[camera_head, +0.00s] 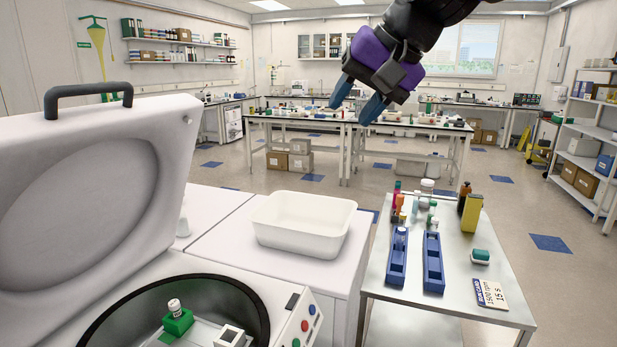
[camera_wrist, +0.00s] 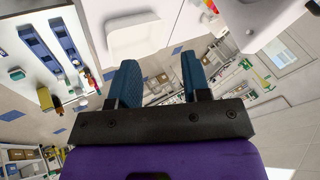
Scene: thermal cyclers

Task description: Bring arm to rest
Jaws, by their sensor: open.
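My gripper (camera_head: 357,101) is raised at the upper middle of the head view, above and beyond the white tray. Its two blue fingers are apart with nothing between them. In the wrist view my gripper (camera_wrist: 157,80) shows the same open, empty fingers, with the purple body below. The arm comes in from the top edge of the head view. The gripper touches nothing that I can see.
An open-lidded centrifuge (camera_head: 95,185) stands at the left, with a capped tube (camera_head: 174,307) in a green holder inside. A white tray (camera_head: 300,240) sits beside it. A metal cart (camera_head: 400,312) holds blue racks (camera_head: 433,264), bottles and a card (camera_head: 489,293). Benches stand behind.

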